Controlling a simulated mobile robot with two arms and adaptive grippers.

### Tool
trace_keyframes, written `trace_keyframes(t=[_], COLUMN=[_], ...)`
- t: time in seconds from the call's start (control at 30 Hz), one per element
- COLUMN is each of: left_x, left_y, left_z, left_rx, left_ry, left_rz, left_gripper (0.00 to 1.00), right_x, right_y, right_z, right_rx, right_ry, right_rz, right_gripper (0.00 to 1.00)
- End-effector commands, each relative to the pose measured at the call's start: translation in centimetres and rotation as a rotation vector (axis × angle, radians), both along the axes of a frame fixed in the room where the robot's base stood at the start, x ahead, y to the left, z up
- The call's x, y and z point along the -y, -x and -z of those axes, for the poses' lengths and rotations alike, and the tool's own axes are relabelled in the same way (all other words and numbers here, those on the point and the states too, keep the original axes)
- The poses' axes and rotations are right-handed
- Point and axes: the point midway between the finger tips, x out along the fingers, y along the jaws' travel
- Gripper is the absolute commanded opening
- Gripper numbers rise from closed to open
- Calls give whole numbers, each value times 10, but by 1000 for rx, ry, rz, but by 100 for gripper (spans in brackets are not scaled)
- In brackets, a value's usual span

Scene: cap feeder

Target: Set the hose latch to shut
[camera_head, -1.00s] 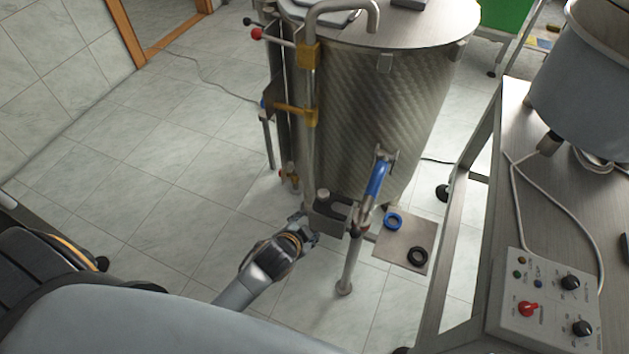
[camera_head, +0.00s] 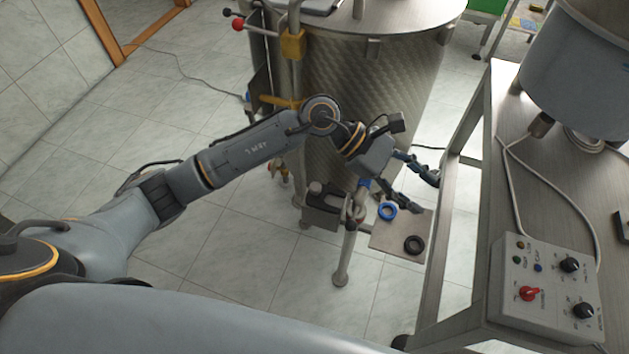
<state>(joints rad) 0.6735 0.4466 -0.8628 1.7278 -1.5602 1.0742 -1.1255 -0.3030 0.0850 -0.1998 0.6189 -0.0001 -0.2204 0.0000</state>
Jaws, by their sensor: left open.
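My left arm reaches in from the left, in front of the steel tank (camera_head: 335,72). My left gripper (camera_head: 424,192) is open and empty, its two fingers pointing right and down above a small plate (camera_head: 393,244). Below the gripper's wrist, a bit of a blue lever (camera_head: 363,186) shows at the tank's front fitting; most of it is hidden behind the gripper. A dark fitting (camera_head: 322,203) sits to the left of it. I cannot tell for sure which part is the hose latch, nor whether it is shut. My right gripper is not in view.
A steel table (camera_head: 505,155) on the right bears a control box (camera_head: 545,290) with a red switch and a large grey vessel (camera_head: 580,70).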

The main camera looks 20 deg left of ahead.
Motion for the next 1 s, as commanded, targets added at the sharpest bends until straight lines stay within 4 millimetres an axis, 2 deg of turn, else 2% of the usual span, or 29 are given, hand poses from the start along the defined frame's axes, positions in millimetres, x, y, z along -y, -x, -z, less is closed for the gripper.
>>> trace_keyframes(t=[0.03, 0.1, 0.17, 0.2, 0.3, 0.4, 0.53, 0.67, 1.0], left_x=[-24, -62, -98, -121, -167, -196, -209, -208, -207], left_y=[-8, -20, -32, -39, -54, -62, -65, -63, -63], left_z=[17, 38, 47, 50, 49, 44, 45, 61, 132], left_rx=[104, 212, 278, 307, 348, 358, 357, 353, 351], left_ry=[-161, -380, -551, -654, -854, -973, -1024, -1022, -1019], left_rz=[80, 188, 265, 306, 383, 425, 444, 446, 444], left_gripper=[52, 52, 52, 52, 52, 52, 52, 52, 52], right_x=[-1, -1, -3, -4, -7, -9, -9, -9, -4], right_y=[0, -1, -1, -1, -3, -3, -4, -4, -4], right_z=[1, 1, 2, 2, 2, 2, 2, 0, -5], right_rx=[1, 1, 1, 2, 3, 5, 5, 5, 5], right_ry=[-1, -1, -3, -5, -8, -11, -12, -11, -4], right_rz=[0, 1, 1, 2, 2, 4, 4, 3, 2], right_gripper=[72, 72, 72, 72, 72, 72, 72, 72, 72])
